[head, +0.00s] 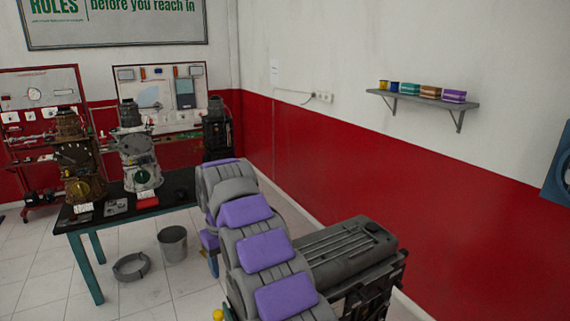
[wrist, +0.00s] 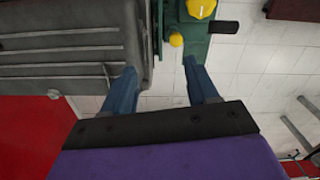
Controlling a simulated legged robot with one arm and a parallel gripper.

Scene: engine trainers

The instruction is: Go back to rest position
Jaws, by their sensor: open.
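My gripper (wrist: 165,85) shows in the wrist view with two blue fingers spread apart and nothing between them. A grey ribbed engine cover (wrist: 70,45) is at the upper left of that view, close to the left finger. A green part with yellow knobs (wrist: 201,8) lies just beyond the fingertips. In the head view my purple and grey arm reaches forward beside the grey engine (head: 345,250).
A dark-topped table (head: 125,207) with several engine trainers stands at the left. A wall shelf (head: 420,101) holds several small items. A red and white wall runs along the right.

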